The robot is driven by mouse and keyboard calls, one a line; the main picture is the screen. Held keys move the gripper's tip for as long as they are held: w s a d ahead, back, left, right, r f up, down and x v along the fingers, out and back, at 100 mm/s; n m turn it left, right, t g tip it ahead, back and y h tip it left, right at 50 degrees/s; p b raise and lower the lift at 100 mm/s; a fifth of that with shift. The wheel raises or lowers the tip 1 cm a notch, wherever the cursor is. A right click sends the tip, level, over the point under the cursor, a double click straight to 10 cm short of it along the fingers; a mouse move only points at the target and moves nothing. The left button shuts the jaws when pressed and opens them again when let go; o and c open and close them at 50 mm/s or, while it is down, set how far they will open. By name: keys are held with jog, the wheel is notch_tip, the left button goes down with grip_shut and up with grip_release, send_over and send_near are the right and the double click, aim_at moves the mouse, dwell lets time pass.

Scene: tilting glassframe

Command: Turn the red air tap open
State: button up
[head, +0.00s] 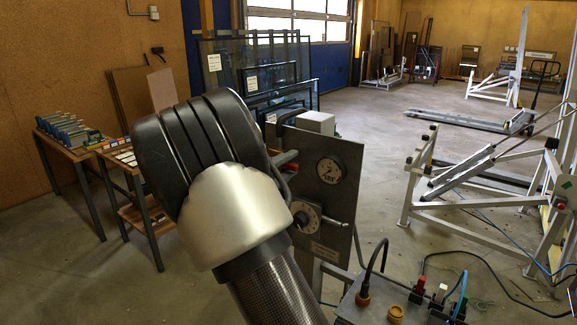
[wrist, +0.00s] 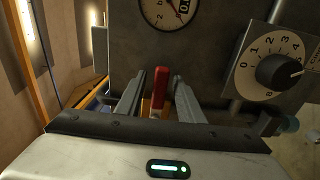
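The red air tap (wrist: 159,88) shows in the wrist view as a red handle between the two fingers of my gripper (wrist: 156,92). The fingers stand apart, one on each side of the handle. There is a clear gap on the left and a narrower one on the right; contact cannot be told. In the head view the red tap (head: 285,158) shows at the left side of the grey panel (head: 340,160), just beside my wrist. My gripper's fingers are hidden behind my arm there.
A round gauge (head: 329,171) and a numbered dial knob (head: 304,216) sit on the panel; the dial (wrist: 277,70) is right of the fingers in the wrist view. A box with cables and coloured plugs (head: 400,305) stands in front. White frames (head: 480,185) stand at right. Open floor lies behind.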

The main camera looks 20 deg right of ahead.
jog(key=shift+c, duration=0.4)
grip_shut()
jog(key=shift+r, duration=0.1)
jog(key=r+n+p, duration=0.1)
jog(key=n, duration=0.1)
jog(key=r+n+p, duration=0.1)
jog(key=n, duration=0.1)
jog(key=shift+w+a+r+n, duration=0.15)
jog(key=shift+w+r+n, duration=0.05)
jog(key=shift+n, duration=0.2)
jog(key=shift+w+a+r+n+p, duration=0.2)
jog(key=shift+r+n+p, duration=0.25)
jog(key=shift+n+p, duration=0.5)
jog(key=shift+w+a+r+n+p, duration=0.1)
jog(key=shift+w+n+p, duration=0.1)
jog(key=shift+n, duration=0.35)
jog(key=shift+w+r+n+p, duration=0.1)
jog(key=shift+n+p, duration=0.1)
jog(key=shift+n, duration=0.3)
jog(key=shift+o, duration=0.4)
grip_release()
